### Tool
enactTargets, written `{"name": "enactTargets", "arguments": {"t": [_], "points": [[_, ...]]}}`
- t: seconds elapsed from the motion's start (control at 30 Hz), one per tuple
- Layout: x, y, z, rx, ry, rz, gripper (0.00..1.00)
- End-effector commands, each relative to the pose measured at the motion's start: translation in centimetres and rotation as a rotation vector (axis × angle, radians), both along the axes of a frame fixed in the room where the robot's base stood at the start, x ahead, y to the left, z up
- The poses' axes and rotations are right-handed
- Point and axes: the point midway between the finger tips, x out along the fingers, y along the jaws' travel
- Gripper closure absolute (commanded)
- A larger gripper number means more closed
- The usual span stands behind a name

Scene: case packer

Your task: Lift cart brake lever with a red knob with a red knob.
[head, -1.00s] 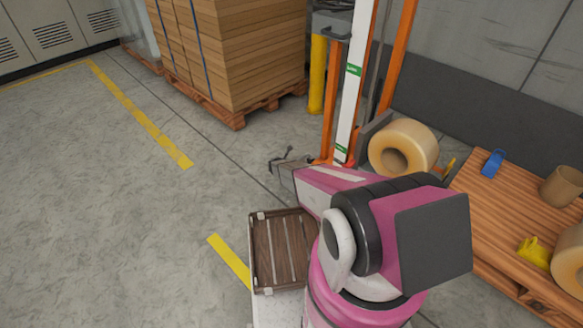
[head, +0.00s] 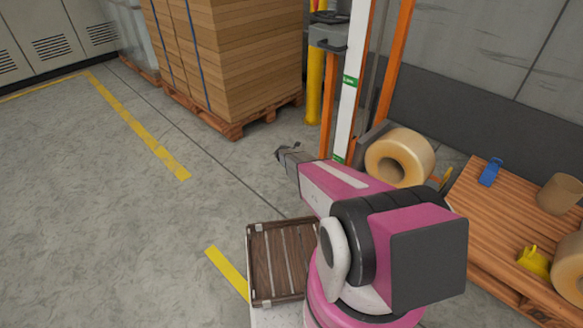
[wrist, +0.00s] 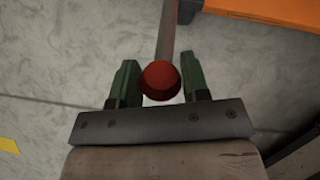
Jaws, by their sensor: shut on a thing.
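The brake lever's red knob (wrist: 160,80) sits between the two green fingers of my gripper (wrist: 160,84) in the wrist view. My gripper is shut on the knob. The lever's grey bar (wrist: 167,32) runs from the knob to the top of the wrist picture. In the head view my gripper (head: 284,152) is small, in front of the orange and white upright frame. The knob cannot be made out there.
An orange-framed lift with a white mast (head: 350,85) and a tan roll (head: 399,158) stands beside my arm. A wooden pallet (head: 478,222) with loose items is at right. Stacked boards (head: 228,60) stand behind. The floor at left is clear.

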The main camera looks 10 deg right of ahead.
Motion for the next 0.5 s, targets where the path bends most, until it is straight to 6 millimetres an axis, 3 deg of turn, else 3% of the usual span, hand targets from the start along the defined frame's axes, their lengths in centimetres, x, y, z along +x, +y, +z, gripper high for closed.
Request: {"name": "enactTargets", "arguments": {"t": [0.5], "points": [[0.9,-1.2,1.7,-0.005,-0.002,0.002,1.0]]}}
